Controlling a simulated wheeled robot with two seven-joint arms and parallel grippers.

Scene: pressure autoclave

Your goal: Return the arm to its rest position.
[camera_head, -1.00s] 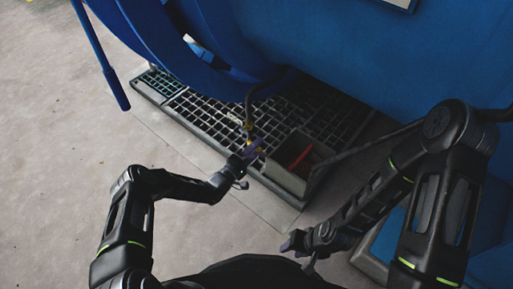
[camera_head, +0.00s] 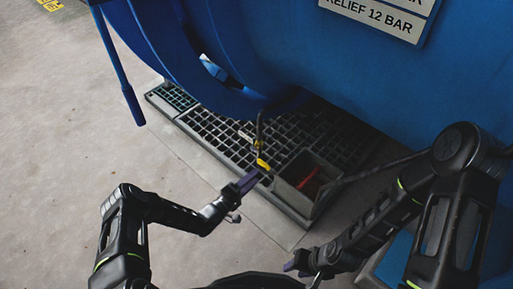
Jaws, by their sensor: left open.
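My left gripper (camera_head: 249,180) is at the end of the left arm, open and apparently empty, beside the yellow-tipped end of a hanging hose (camera_head: 262,163). Whether the fingers touch the yellow tip cannot be told. My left arm comes up from the lower left and bends at the elbow over the bare floor. My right gripper (camera_head: 290,267) is low in the picture, right of centre, with its purple fingertips pointing left. Its finger gap cannot be made out.
A grey box (camera_head: 292,193) with a red item (camera_head: 308,180) inside stands on the black floor grating (camera_head: 215,135). The blue autoclave (camera_head: 340,75) fills the back, with a blue lever (camera_head: 133,105) at left. The floor (camera_head: 60,170) at left is clear.

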